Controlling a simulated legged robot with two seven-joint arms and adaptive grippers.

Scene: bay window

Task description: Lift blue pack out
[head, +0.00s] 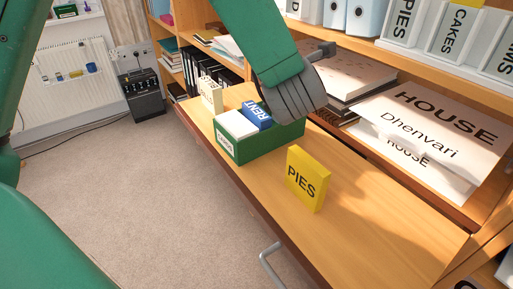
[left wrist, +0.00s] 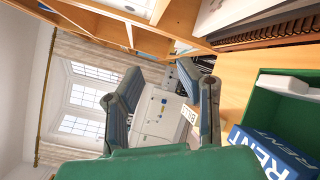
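The blue pack (head: 257,115), lettered RENT, sits tilted in the green box (head: 262,143) on the wooden top. A white pack (head: 238,124) lies beside it in the box. In the left wrist view the blue pack (left wrist: 272,155) is at the lower right, with the green box (left wrist: 300,118) around it. My left gripper (head: 290,97) is over the far right side of the box and hides part of it. In the left wrist view its two fingers (left wrist: 160,95) are apart with nothing held between them, and the blue pack is outside them. My right gripper is not in view.
A yellow PIES pack (head: 307,179) stands upright in front of the box. A cream pack (head: 211,95) stands behind it. Shelves with HOUSE papers (head: 430,125) and binders rise on the right. The front right of the wooden top (head: 385,225) is clear.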

